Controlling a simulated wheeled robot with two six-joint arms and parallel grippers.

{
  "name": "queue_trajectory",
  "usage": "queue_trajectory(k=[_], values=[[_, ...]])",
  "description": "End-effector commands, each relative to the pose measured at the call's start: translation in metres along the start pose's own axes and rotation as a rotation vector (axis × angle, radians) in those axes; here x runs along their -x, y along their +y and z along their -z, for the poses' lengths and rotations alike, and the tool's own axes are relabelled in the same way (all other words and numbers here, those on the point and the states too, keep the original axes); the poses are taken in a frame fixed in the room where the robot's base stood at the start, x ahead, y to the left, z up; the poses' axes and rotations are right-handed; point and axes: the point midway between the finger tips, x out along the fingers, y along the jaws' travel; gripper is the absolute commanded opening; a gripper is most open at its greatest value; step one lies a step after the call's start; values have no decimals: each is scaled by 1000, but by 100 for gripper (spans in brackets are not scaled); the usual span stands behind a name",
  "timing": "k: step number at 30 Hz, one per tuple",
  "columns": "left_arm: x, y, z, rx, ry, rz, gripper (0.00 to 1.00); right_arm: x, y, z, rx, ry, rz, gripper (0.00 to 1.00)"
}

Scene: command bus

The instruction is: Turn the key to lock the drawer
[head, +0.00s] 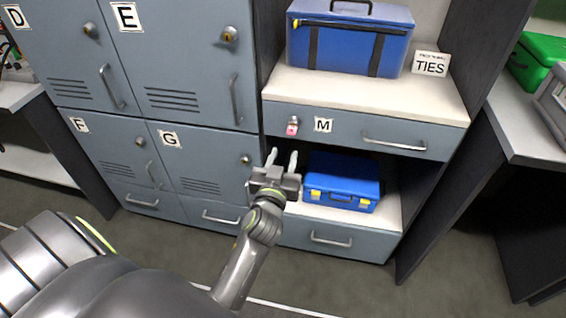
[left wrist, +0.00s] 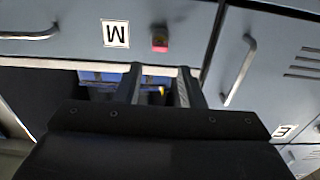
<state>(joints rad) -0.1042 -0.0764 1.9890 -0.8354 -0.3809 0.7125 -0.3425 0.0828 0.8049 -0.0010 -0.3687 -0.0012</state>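The drawer marked M (head: 345,130) looks shut under the white shelf and has a bar handle on its right. A small key with a red or pink part (head: 292,126) sits at its lock, left of the M label. It also shows in the left wrist view (left wrist: 160,42), upside down and a little blurred. My left gripper (head: 283,158) is open and empty, below the key and in front of the drawer, its two fingers apart and pointing up toward it. In the left wrist view the fingers (left wrist: 160,72) do not touch the key. My right gripper is not in view.
A blue toolbox (head: 342,182) stands in the open space below the drawer. A blue bag (head: 348,42) and a TIES sign (head: 430,65) stand on the shelf above. Lockers marked D, E, F and G stand on the left, with handles (head: 236,98) sticking out.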

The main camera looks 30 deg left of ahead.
Motion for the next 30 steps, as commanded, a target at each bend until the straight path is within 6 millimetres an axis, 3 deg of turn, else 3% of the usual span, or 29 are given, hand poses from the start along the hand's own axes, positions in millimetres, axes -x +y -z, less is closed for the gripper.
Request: queue_trajectory(k=[30], values=[[-85,0,0,-1,2,-2,35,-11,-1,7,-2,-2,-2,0]])
